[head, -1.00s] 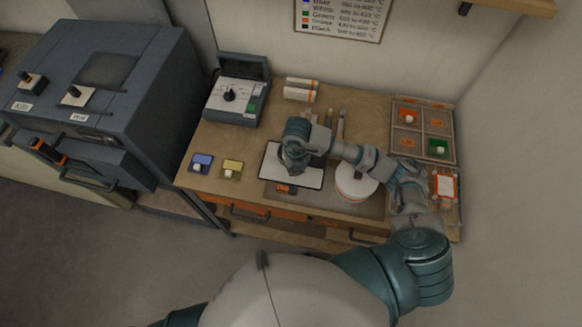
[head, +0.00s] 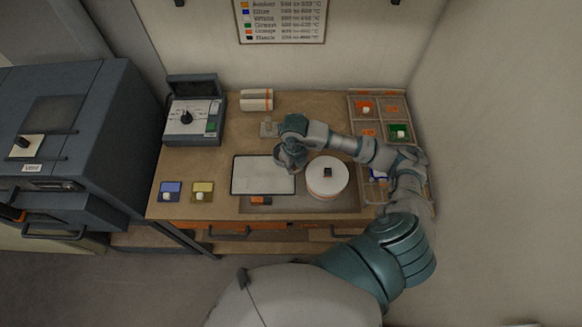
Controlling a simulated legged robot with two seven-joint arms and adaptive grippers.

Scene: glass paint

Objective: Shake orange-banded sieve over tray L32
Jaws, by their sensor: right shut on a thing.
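The pale rectangular tray (head: 250,177) with a dark rim lies flat on the bench, left of the white round disc. I cannot read an L32 mark on it. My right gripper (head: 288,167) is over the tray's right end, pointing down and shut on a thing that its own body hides. I cannot make out an orange-banded sieve in the grip. A small orange piece (head: 260,200) sits at the tray's front edge. My left gripper is out of view.
A white round disc (head: 327,188) stands right of the tray under my forearm. Blue (head: 169,187) and yellow (head: 203,187) pieces lie left. A control box (head: 193,122), two rolls (head: 257,99) and a compartment rack (head: 381,96) stand behind. A kiln (head: 70,115) is left.

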